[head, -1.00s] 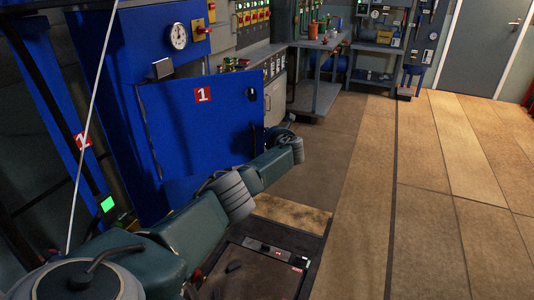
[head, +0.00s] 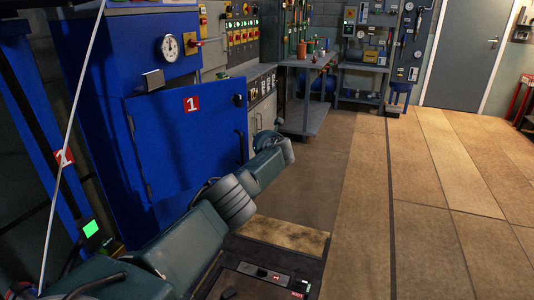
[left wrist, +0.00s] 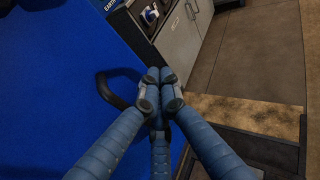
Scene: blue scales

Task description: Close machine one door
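The blue door (head: 185,140) of machine one, marked with a red "1" plate (head: 191,104), stands ajar, its right edge sticking out past the blue cabinet (head: 110,55). Its hinges are on the left. A dark curved handle (head: 241,148) is near its right edge. My left arm reaches across in front of the door, with the gripper end just right of that edge. In the left wrist view my left gripper (left wrist: 161,80) has its fingers together, right beside the black handle (left wrist: 112,90). Nothing is visible between them; whether they touch the handle is unclear. My right gripper is out of view.
A pressure gauge (head: 169,46) is on the cabinet above the door. A grey cabinet and a workbench (head: 305,115) stand behind, with shelves (head: 362,85) further back. The floor (head: 440,190) to the right is open, up to a grey door (head: 465,55).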

